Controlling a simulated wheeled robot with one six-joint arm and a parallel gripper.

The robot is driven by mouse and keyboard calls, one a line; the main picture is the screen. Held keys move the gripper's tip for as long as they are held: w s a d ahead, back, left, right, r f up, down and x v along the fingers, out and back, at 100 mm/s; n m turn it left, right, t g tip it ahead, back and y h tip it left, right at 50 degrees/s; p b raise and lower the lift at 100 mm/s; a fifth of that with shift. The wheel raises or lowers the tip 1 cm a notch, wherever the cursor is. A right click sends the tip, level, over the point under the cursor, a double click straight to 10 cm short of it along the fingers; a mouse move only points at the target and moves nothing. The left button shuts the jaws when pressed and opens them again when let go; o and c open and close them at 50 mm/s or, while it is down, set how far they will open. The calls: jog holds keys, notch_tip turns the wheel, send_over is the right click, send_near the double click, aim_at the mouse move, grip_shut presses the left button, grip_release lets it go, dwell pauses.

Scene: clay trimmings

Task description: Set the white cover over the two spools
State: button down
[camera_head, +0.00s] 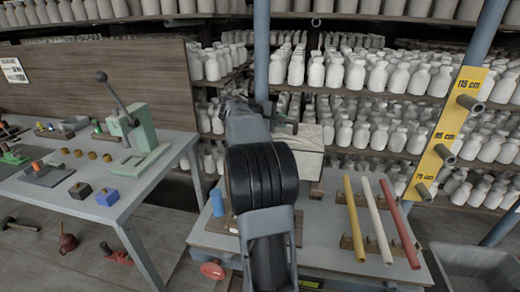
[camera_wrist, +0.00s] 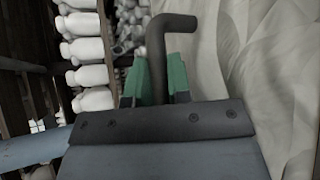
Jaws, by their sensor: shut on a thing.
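The white cover (camera_head: 310,160) is a pale, box-like shape behind my arm, above the back of the low grey table. Its creased pale surface fills the right of the wrist view (camera_wrist: 285,75). My gripper (camera_head: 286,126) is at the cover's top. In the wrist view its green fingers (camera_wrist: 162,80) are shut on a dark bent handle (camera_wrist: 157,50). A blue spool (camera_head: 217,203) stands upright at the table's left, apart from the cover. I cannot make out a second spool; my arm hides the middle of the table.
Yellow, white and red rods (camera_head: 378,222) lie on wooden rests at the table's right. A workbench (camera_head: 150,180) with a green press (camera_head: 138,135) stands left. Shelves of white bottles (camera_head: 350,75) line the back. A post with a yellow height scale (camera_head: 448,130) and a grey bin (camera_head: 470,262) are right.

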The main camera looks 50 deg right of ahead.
jog(key=w+a+f, duration=0.1)
jog(key=w+f, duration=0.6)
jog(key=f, duration=0.3)
jog(key=shift+a+b, duration=0.2)
jog(key=shift+b, duration=0.15)
jog(key=shift+f, duration=0.1)
jog(key=c, duration=1.5)
grip_release()
jog(key=shift+f, duration=0.15)
jog(key=o, duration=0.4)
jog(key=shift+o, duration=0.2)
